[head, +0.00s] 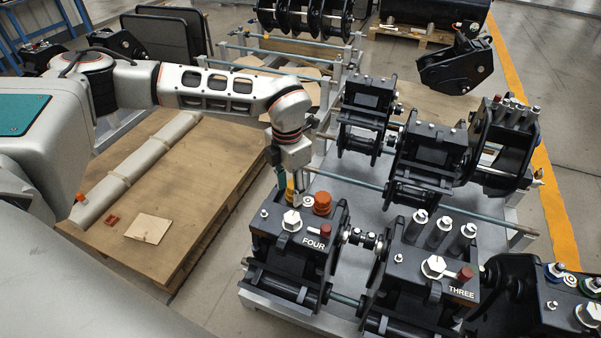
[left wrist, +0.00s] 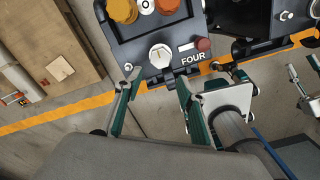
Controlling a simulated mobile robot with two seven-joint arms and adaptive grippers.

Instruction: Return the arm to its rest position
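My left arm (head: 225,88) reaches in from the left in the head view. Its gripper (head: 290,190) points down at the back of the black coupler marked FOUR (head: 287,248). In the left wrist view the two teal fingers (left wrist: 158,82) stand apart, with nothing seen between them but the coupler's front face and floor beyond. The coupler's white knob (left wrist: 160,56) lies just past the fingertips; I cannot tell if anything touches. Orange caps (head: 322,203) sit on top of the coupler.
The coupler marked THREE (head: 432,262) stands to the right on the same metal rack, with more couplers (head: 432,150) behind. A wooden pallet board (head: 190,215) with a long grey roll (head: 140,170) lies left. Open floor (head: 200,306) shows between board and rack.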

